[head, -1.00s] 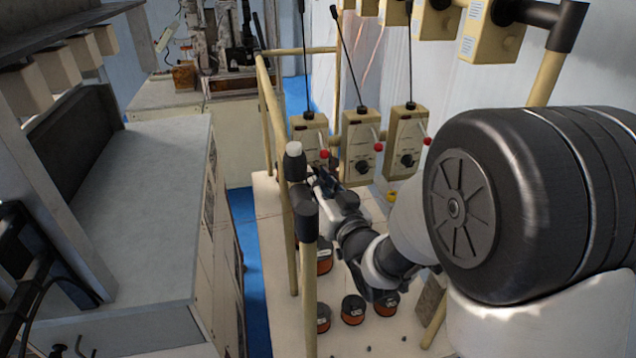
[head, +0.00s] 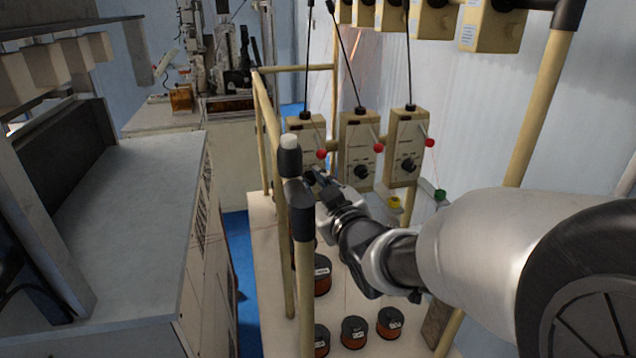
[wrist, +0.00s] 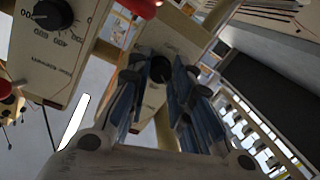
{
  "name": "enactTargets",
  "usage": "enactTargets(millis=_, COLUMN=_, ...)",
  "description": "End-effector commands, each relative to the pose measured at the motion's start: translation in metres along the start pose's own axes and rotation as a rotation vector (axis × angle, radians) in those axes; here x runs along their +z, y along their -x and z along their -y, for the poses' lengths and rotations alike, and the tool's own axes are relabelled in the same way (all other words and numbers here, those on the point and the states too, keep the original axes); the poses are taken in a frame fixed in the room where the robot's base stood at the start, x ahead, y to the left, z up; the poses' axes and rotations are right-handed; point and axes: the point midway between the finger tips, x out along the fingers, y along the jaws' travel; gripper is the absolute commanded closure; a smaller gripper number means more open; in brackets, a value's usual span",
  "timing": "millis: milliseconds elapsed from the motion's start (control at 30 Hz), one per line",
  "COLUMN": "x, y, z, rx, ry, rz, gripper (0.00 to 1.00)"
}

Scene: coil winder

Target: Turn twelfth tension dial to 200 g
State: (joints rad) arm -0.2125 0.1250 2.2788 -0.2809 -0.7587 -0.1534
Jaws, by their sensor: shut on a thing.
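Three cream tension boxes stand in a row in the head view: left (head: 305,126), middle (head: 359,133) and right (head: 407,132). The middle and right ones show black dials; the left one's dial is hidden behind my gripper and a post. My gripper (head: 314,180) is at the lower front of the left box. In the wrist view, its blue-padded fingers (wrist: 160,80) are shut on a black dial (wrist: 159,68) on a cream box face. I cannot read that dial's setting. A neighbouring box with a numbered dial (wrist: 52,14) shows at upper left there.
A cream tube frame (head: 304,270) with black joints stands just left of my gripper. Orange-brown spools (head: 354,332) sit on the white deck below my arm. A grey-topped bench (head: 130,210) is at left. Red-tipped levers (head: 378,148) project from the boxes.

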Motion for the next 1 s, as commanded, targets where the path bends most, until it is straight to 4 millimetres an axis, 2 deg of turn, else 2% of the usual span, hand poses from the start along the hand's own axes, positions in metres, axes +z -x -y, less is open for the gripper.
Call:
enactTargets(millis=633, x=-0.0008, y=-0.0001, z=-0.0004, rx=0.004, ry=0.057, rz=0.009, gripper=1.0)
enactTargets(millis=667, x=-0.0007, y=-0.0001, z=-0.0004, rx=0.004, ry=0.057, rz=0.009, gripper=0.78)
enactTargets(millis=1000, x=-0.0005, y=0.0, z=-0.0001, rx=0.003, ry=0.057, rz=0.009, gripper=0.58)
